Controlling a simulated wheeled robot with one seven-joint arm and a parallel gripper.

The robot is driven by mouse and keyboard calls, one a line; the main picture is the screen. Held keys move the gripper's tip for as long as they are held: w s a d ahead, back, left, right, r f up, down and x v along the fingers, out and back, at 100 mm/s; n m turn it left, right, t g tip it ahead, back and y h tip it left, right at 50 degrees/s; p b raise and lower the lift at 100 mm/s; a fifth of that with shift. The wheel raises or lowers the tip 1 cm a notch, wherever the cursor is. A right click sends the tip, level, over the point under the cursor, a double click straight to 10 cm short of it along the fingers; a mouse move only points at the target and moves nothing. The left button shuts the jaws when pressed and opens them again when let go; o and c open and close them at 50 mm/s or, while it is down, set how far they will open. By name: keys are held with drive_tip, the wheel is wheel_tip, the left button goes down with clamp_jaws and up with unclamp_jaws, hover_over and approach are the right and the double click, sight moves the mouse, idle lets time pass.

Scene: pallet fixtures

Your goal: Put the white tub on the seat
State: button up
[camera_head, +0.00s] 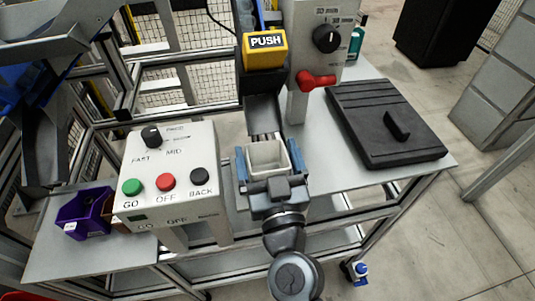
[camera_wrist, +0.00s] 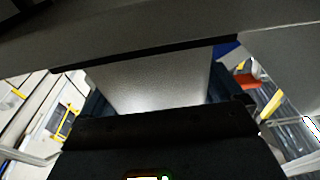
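The white tub (camera_head: 268,158) is an open-topped, pale box in the middle of the head view, roughly upright. My gripper (camera_head: 268,150) has blue fingers on the tub's left and right sides and appears shut on it. In the wrist view, the tub's pale wall (camera_wrist: 150,82) fills the space between the dark blue fingers of my gripper (camera_wrist: 162,98). The tub's underside is hidden, so I cannot tell whether it touches anything below. I cannot clearly pick out the seat.
A dark chute (camera_head: 262,116) ends just behind the tub, under a yellow PUSH block (camera_head: 264,50). A button box (camera_head: 170,175) stands left. A grey panel with a red lever (camera_head: 318,81) stands behind right. A black slab (camera_head: 365,125) lies right; a purple bin (camera_head: 84,212) sits far left.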

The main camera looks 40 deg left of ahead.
drive_tip(key=shift+o, duration=0.4)
drive_tip(key=shift+r, duration=0.1)
drive_tip(key=b+v, duration=0.5)
drive_tip(key=v, duration=0.7)
drive_tip(key=shift+s+r, duration=0.1)
drive_tip(key=shift+r, duration=0.05)
drive_tip(key=s+d+f+m+t+h, duration=0.1)
drive_tip(key=s+d+f+m+h, duration=0.15)
drive_tip(key=d, duration=0.45)
drive_tip(key=s+d+f+m+t+h, duration=0.1)
drive_tip(key=s+d+f+m+h, duration=0.1)
drive_tip(key=d+h, duration=0.35)
drive_tip(key=s+d+f+m+t+h, duration=0.1)
drive_tip(key=s+d+f+m, duration=0.15)
drive_tip(key=d, duration=0.65)
drive_tip(key=s+d+r+m+h, duration=0.1)
drive_tip(key=s+d+r+h, duration=0.1)
drive_tip(key=s+d, duration=0.4)
drive_tip(key=s+d+r+m+g+h, duration=0.1)
drive_tip(key=s+d+r+m+h, duration=0.1)
drive_tip(key=s+d+h, duration=0.2)
drive_tip(key=s+d, duration=0.2)
drive_tip(key=s, duration=0.1)
drive_tip(key=shift+s+d, duration=0.3)
drive_tip(key=shift+d, duration=0.05)
